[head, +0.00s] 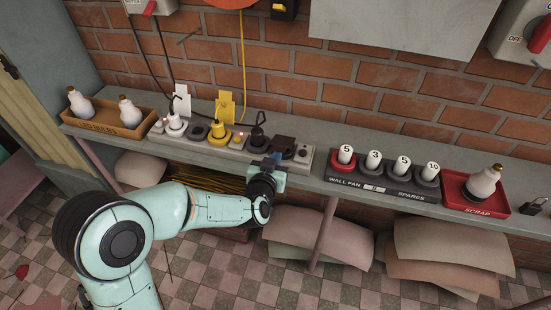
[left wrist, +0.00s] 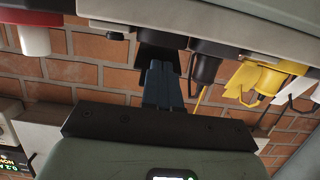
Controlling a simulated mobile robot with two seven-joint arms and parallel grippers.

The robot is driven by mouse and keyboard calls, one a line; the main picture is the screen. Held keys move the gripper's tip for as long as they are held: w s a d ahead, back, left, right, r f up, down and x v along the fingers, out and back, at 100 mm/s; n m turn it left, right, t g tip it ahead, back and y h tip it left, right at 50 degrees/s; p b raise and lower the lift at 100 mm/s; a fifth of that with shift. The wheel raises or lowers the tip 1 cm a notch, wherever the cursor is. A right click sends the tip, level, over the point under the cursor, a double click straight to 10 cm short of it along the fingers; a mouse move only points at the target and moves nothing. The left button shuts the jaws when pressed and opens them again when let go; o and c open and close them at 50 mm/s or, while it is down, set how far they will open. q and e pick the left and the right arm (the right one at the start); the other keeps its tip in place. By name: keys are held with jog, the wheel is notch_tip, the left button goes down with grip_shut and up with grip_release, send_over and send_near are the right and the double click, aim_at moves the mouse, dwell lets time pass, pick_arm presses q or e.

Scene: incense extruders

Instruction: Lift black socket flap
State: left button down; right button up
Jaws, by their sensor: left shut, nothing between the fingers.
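The black socket flap (head: 285,143) is a dark square plate near the right end of the grey power strip (head: 303,167). It appears tilted up from the strip; its exact angle is unclear. My left gripper (head: 276,159) is shut and empty, with its fingertips right at the flap's front side. In the left wrist view the blue fingers (left wrist: 162,86) reach to the dark flap (left wrist: 176,62) and overlap it; I cannot tell whether they touch. A black plug (head: 257,139) stands just left of the flap. My right gripper is not in view.
A yellow plug (head: 217,132) and a white plug (head: 175,126) with cords stand further left on the strip. A wooden tray (head: 111,127) with bulbs is at the left. A spares rack (head: 346,182) and red scrap tray (head: 475,206) are at the right.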

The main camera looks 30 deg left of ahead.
aim_at(277, 146)
pick_arm(q)
jog(key=shift+r, duration=0.1)
jog(key=shift+w+a+r+p, duration=0.1)
jog(key=shift+w+r+p, duration=0.25)
jog(key=shift+r+p, duration=0.45)
jog(key=shift+w+a+r+p, duration=0.1)
jog(key=shift+w+r+p, duration=0.25)
jog(key=shift+r+p, duration=0.4)
jog(key=shift+w+a+r+p, duration=0.25)
jog(key=shift+w+r+p, duration=0.75)
jog(key=shift+w+r, duration=0.3)
